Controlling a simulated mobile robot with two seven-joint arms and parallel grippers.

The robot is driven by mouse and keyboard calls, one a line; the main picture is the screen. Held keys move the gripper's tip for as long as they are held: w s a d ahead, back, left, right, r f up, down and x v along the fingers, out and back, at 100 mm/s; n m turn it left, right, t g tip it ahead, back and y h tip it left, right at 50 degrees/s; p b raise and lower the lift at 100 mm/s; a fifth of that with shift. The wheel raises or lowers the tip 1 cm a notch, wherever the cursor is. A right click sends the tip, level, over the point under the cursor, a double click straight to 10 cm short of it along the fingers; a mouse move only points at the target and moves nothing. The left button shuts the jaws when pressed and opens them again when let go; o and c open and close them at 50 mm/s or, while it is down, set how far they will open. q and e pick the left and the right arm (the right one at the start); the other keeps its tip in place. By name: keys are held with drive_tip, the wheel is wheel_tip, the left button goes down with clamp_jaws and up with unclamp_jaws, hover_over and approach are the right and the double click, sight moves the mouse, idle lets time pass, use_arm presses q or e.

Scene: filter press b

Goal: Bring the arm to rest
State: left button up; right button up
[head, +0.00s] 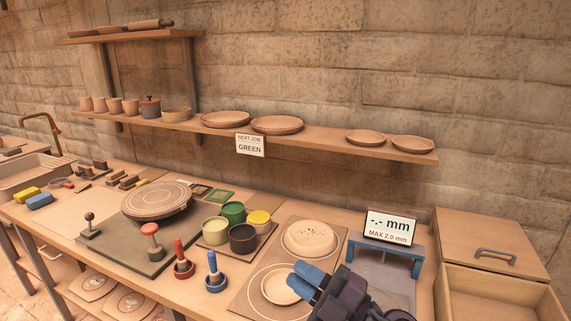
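My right gripper (307,280), with blue fingers on a dark body, is at the bottom centre in the head view. It is over the front of the workbench, at the right edge of a small pale round dish (280,286) and partly covering it. Its two fingers lie close together in this view, and I cannot tell whether there is a gap between them. I see nothing held in it. My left gripper is not in view.
A larger pale disc (311,238) lies behind the dish. A gauge display (391,228) on a blue stand and an open drawer box (490,275) are to the right. Blue (214,272) and red-handled (182,259) tools, paint pots (243,238) and a turntable (157,200) stand left.

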drive_tip(key=s+d+f+m+t+h, duration=0.1)
drive_tip(key=d+f+m+t+h, duration=0.25)
drive_tip(key=d+m+h, duration=0.7)
drive_tip(key=s+d+f+m+t+h, duration=0.15)
drive_tip(key=d+f+m+h, duration=0.35)
drive_tip(key=d+m+h, duration=0.5)
drive_tip(key=s+d+f+m+g, duration=0.2)
drive_tip(key=s+f+g, duration=0.4)
drive_tip(key=s, duration=0.4)
drive_tip(key=s+d+f+m+g, duration=0.2)
drive_tip(key=s+f+g, duration=0.45)
drive_tip(key=s, duration=0.35)
drive_tip(key=w+f+t+y, duration=0.1)
drive_tip(key=w+f+t, duration=0.7)
drive_tip(key=f, duration=0.2)
drive_tip(key=shift+f+n+y, duration=0.3)
drive_tip(key=shift+n+y, duration=0.05)
drive_tip(key=shift+d+t, duration=0.1)
drive_tip(key=shift+t, duration=0.15)
